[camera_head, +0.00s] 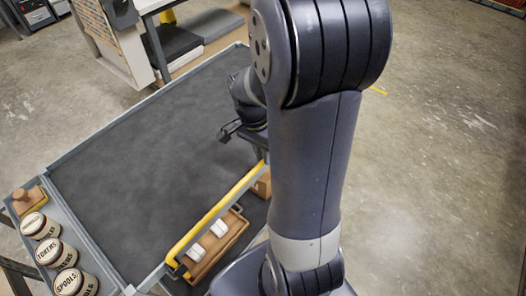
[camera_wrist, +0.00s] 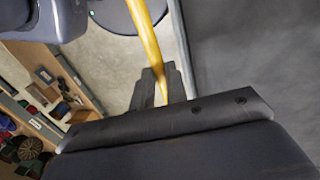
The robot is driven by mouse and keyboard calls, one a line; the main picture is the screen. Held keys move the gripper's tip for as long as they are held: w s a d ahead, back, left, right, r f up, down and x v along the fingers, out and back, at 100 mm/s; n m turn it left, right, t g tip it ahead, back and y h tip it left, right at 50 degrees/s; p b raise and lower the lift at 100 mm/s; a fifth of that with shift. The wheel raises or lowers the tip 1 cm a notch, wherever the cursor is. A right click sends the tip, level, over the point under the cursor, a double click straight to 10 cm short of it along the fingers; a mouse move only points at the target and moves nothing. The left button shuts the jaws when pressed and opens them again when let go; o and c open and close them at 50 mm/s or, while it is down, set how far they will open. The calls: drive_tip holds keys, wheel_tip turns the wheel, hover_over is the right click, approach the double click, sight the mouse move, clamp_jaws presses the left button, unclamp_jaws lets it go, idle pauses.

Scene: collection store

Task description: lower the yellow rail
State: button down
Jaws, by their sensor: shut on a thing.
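The yellow rail (camera_head: 215,213) runs along the near right edge of the dark-topped table in the head view, slanting from lower left to upper right. Its upper end goes out of sight behind my arm. In the wrist view the yellow rail (camera_wrist: 148,45) comes down from the top and ends at my gripper (camera_wrist: 161,88), which is shut on it. The jaws are partly hidden by the dark wrist housing. In the head view my gripper is mostly hidden by my own arm, so its contact with the rail does not show there.
The grey table top (camera_head: 140,170) is largely clear. A wooden tray (camera_head: 222,246) with white pieces sits beside the rail. Labelled round tins (camera_head: 48,252) stand in a side trough at the left. A shelf unit (camera_head: 105,38) stands beyond. Concrete floor is open at right.

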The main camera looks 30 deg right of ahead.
drive_tip(key=c, duration=1.4)
unclamp_jaws()
drive_tip(key=shift+r, duration=0.1)
wheel_tip(320, 180, up, 11)
drive_tip(key=w, duration=0.2)
drive_tip(key=shift+a+f, duration=0.2)
drive_tip(key=shift+a, duration=0.15)
drive_tip(key=f, duration=0.3)
drive_tip(key=s+f, duration=0.1)
drive_tip(key=f, duration=0.3)
drive_tip(key=s+f, duration=0.1)
drive_tip(key=f, duration=0.2)
drive_tip(key=shift+d+f, duration=0.3)
drive_tip(key=shift+d, duration=0.1)
drive_tip(key=shift+r+p, duration=0.75)
drive_tip(key=shift+r, duration=0.2)
drive_tip(key=shift+f, duration=0.1)
